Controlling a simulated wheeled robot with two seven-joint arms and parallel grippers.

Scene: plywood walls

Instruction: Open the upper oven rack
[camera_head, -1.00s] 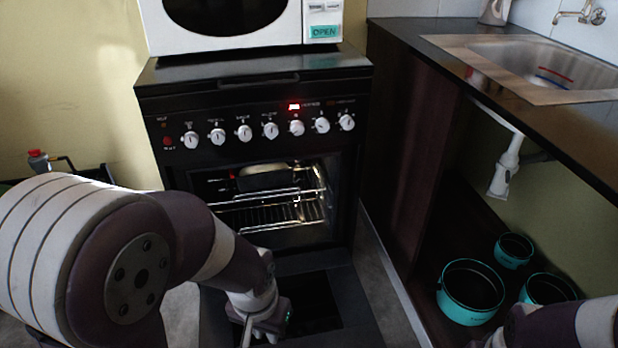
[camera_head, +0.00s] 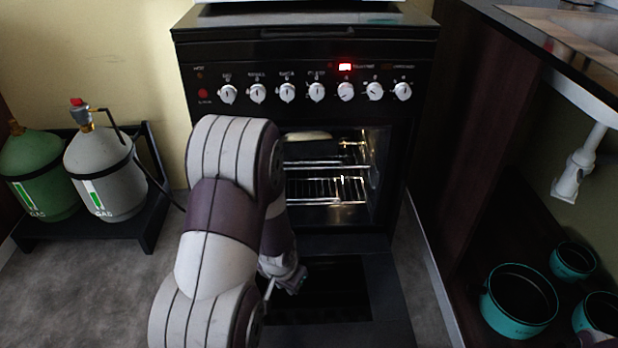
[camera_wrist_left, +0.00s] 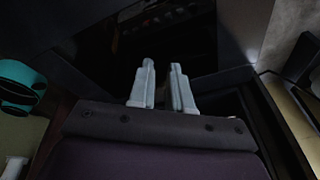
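The black oven (camera_head: 300,75) stands open, with its door (camera_head: 385,290) folded down in front. The upper rack (camera_head: 350,163) is a wire shelf inside the cavity, with a pale loaf-like item (camera_head: 305,136) on or just above it; its left part is hidden by my arm. A lower wire rack (camera_head: 330,190) sits below it. My left gripper (camera_head: 283,282) is low over the opened door, in front of the racks and apart from them. In the left wrist view its two fingers (camera_wrist_left: 163,68) are a little apart, with nothing between them.
Gas cylinders, one green (camera_head: 45,170) and one grey (camera_head: 105,170), stand in a black stand at the left. A dark counter cabinet (camera_head: 480,130) is at the right, with teal pots (camera_head: 520,300) on its lower shelf and a white drain pipe (camera_head: 575,170) above them.

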